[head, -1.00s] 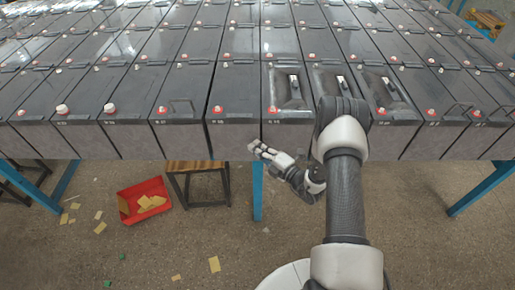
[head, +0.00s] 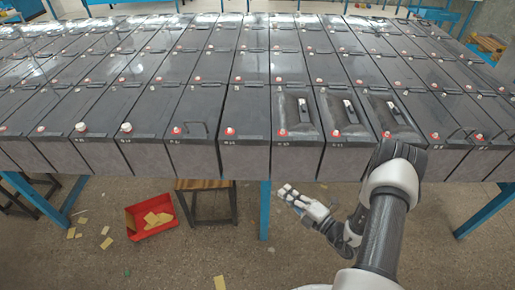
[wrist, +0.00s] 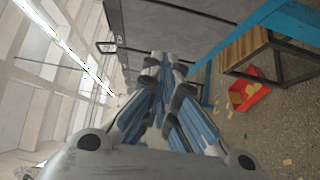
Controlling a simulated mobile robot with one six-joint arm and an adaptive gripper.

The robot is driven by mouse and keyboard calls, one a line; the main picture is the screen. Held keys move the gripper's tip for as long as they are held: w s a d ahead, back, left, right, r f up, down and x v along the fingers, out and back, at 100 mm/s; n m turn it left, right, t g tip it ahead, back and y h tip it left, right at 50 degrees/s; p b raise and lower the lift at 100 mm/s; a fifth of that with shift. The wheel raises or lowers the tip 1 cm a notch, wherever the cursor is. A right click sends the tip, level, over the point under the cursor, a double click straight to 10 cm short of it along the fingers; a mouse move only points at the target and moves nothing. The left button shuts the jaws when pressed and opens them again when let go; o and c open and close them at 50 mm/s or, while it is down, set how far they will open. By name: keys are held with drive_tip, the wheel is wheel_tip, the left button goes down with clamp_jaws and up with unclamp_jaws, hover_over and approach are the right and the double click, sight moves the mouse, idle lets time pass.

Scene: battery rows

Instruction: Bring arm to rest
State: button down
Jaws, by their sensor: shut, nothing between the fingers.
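My gripper (head: 287,192) is below the front edge of the battery table in the head view, pointing to the left, with my arm bent at the right. In the wrist view my gripper (wrist: 165,62) has its fingers together, with nothing between them. Rows of dark batteries (head: 248,112) with red and white terminal caps fill the table. Three batteries near the front have a raised top with a small light-coloured part, one of them (head: 297,112) left of my arm.
A blue table leg (head: 265,210) stands just left of my gripper. A wooden stool (head: 207,186) and a red bin (head: 152,231) with yellowish pieces are on the floor at the left. More pieces lie scattered there. The floor in front is mostly clear.

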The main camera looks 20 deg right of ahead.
drive_tip(key=shift+a+r, duration=0.1)
drive_tip(key=shift+a, duration=0.05)
drive_tip(key=s+a+r+n+g+y, duration=0.25)
drive_tip(key=a+r+n+g, duration=0.25)
drive_tip(key=a+r+n, duration=0.3)
drive_tip(key=s+a+r+n+g+y, duration=0.1)
drive_tip(key=a+r+n+g+y, duration=0.35)
drive_tip(key=r+n, duration=0.45)
drive_tip(key=s+a+r+n+g+h, duration=0.6)
drive_tip(key=s+n, duration=0.4)
drive_tip(key=n, duration=0.3)
drive_tip(key=s+d+r+n+t+h, duration=0.2)
drive_tip(key=s+d+r+n+h, duration=0.2)
drive_tip(key=n, duration=0.5)
drive_tip(key=s+d+r+n+t+h, duration=0.2)
drive_tip(key=s+r+n+h, duration=0.3)
drive_tip(key=n, duration=0.4)
drive_tip(key=shift+s+d, duration=0.85)
drive_tip(key=shift+s, duration=0.05)
